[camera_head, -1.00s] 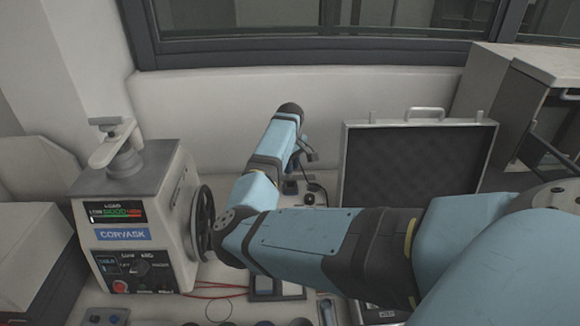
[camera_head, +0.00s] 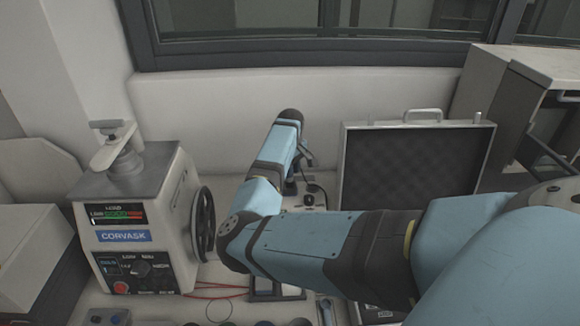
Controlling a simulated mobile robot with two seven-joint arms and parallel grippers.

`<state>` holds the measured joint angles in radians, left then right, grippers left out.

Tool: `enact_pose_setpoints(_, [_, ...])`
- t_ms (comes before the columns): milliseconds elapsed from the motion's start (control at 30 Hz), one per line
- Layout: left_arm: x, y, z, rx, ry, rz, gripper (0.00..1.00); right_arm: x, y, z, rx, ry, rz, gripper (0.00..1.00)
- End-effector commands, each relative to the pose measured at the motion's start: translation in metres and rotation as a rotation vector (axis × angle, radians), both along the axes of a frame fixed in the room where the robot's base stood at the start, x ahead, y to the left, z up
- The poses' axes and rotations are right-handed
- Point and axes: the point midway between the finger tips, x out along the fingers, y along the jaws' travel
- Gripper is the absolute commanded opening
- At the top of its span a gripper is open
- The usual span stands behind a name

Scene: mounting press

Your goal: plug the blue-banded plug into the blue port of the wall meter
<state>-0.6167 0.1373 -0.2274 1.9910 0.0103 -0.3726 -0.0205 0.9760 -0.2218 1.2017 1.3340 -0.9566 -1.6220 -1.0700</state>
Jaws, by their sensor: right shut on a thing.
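My right gripper (camera_head: 304,160) is small in the head view, at the far end of my blue arm and just left of the open case. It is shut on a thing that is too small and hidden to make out. No blue band shows there. A dark cable-like line curves just below the gripper. I cannot make out the wall meter or its blue port in this view. My left gripper is not in view.
A grey press unit (camera_head: 165,215) with a handwheel (camera_head: 202,224) stands at the left. An open foam-lined case (camera_head: 415,175) stands right of the gripper. Red wires (camera_head: 215,288) lie on the bench. My right forearm hides much of the bench. A window (camera_head: 300,40) is behind.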

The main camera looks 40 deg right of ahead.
Motion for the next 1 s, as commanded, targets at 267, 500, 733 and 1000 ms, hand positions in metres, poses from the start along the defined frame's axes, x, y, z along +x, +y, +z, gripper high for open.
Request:
enact_pose_setpoints(267, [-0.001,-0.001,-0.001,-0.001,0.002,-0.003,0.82,0.000,0.000,-0.001,0.000,0.001,0.000,0.05])
enact_pose_setpoints(500, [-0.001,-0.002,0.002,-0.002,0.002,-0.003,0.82,0.000,0.000,-0.008,0.001,0.002,0.000,0.05])
enact_pose_setpoints(733, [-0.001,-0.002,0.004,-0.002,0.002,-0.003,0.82,0.000,0.000,-0.014,0.001,0.001,0.001,0.05])
enact_pose_setpoints(1000, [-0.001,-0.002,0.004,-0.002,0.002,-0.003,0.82,0.000,0.000,-0.015,0.001,0.000,0.000,0.05])
